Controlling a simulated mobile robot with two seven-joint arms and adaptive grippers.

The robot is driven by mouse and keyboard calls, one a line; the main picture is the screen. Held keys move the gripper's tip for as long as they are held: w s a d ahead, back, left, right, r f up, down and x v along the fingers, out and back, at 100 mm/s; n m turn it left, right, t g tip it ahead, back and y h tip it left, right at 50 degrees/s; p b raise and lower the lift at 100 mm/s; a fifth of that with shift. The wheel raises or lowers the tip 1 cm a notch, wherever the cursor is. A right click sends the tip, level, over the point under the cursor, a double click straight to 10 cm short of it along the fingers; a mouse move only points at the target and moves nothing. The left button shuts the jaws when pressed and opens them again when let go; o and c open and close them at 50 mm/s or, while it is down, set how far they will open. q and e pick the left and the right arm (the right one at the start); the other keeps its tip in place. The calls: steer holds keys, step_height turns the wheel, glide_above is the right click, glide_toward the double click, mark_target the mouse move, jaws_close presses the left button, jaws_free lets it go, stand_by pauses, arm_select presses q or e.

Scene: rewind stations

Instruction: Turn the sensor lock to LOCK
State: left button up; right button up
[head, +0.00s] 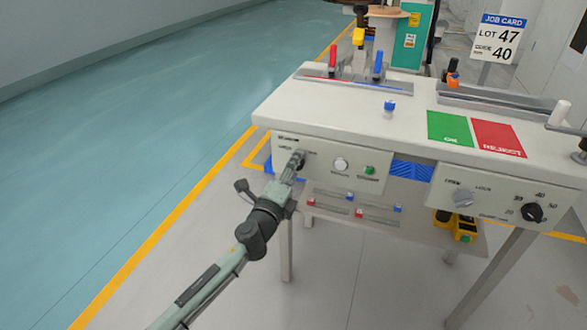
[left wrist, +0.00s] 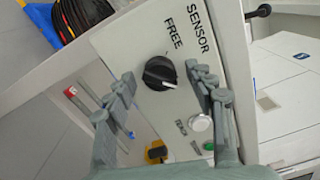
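The sensor lock is a round black knob (left wrist: 160,73) on a pale panel in the left wrist view, with the words SENSOR and FREE printed beside it. A white pointer mark shows on its lower right edge. In the head view my left gripper (head: 298,158) hides the knob, at the left end of the table's front panel (head: 322,178). In the left wrist view the gripper's two grey fingers are apart, one on each side of the knob, with gaps visible. My right gripper is not in view.
A white button (head: 341,164) and a green button (head: 370,170) sit right of the knob. A second panel (head: 500,190) holds a grey knob (head: 463,198) and a black dial (head: 532,212). The tabletop carries green (head: 449,128) and red (head: 497,138) areas. Floor on the left is clear.

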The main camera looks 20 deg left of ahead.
arm_select(q)
steer(key=shift+s, duration=0.15)
steer(key=s, duration=1.1)
steer(key=shift+s+a, duration=0.2)
steer(key=shift+s, duration=0.2)
steer(key=s+a+f+n+g+y, duration=0.2)
steer(key=s+a+f+n+g, duration=0.25)
steer(key=f+n, duration=0.3)
steer(key=s+a+f+n+g+y, duration=0.35)
steer(key=a+f+n, duration=0.2)
steer(key=f, duration=0.25)
steer(key=s+d+f+n+g+h, duration=0.1)
steer(key=s+f+n+g, duration=0.2)
steer(key=s+f, duration=0.2)
steer(key=s+d+f+n+g+h, duration=0.2)
steer(key=s+f, duration=0.3)
steer(key=s, duration=0.5)
steer(key=shift+s+d+n+g, duration=0.15)
steer(key=shift+s+n+g, duration=0.2)
steer(key=shift+n+g, duration=0.5)
